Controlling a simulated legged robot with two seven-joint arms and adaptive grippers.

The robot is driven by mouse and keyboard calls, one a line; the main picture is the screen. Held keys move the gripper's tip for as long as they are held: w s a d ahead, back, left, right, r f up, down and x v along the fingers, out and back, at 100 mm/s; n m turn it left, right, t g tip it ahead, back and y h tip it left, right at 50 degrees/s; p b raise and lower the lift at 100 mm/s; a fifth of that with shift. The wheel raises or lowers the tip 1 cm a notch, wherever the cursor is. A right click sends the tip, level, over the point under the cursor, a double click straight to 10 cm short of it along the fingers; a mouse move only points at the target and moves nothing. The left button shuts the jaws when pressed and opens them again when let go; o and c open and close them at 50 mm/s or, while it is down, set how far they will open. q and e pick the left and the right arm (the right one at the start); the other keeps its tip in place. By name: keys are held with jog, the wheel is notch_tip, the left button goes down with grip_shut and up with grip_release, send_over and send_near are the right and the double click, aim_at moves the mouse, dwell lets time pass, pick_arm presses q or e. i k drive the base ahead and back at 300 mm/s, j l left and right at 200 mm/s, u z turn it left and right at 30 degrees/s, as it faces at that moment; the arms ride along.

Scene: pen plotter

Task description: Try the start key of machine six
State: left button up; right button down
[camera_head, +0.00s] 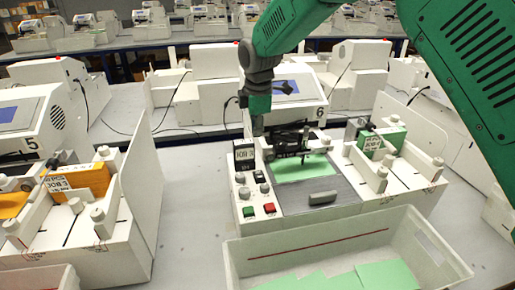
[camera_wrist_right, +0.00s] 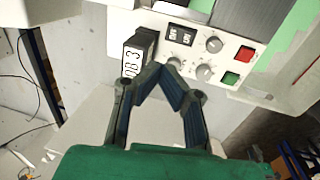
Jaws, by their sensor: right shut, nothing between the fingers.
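Machine six (camera_head: 300,87), a white pen plotter marked 6, stands in the middle of the head view. Its front-left panel (camera_head: 256,189) has knobs, a green key (camera_head: 249,211) and a red key (camera_head: 269,208). The wrist view shows the green key (camera_wrist_right: 231,78) and red key (camera_wrist_right: 245,54) to the right of the fingers. My right gripper (camera_head: 257,130) points down above the back of this panel, near a small job display (camera_head: 244,155). In the wrist view its fingertips (camera_wrist_right: 160,68) meet, empty, apart from the green key. My left gripper is not in view.
A white bin (camera_head: 240,250) with green sheets stands in front of machine six. Machine five (camera_head: 45,125) stands at the left. A green stack (camera_head: 383,140) sits in a holder at the right. Bare grey bench (camera_head: 190,190) shows between the machines.

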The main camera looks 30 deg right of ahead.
aim_at(248, 211)
jog(key=k, duration=1.5)
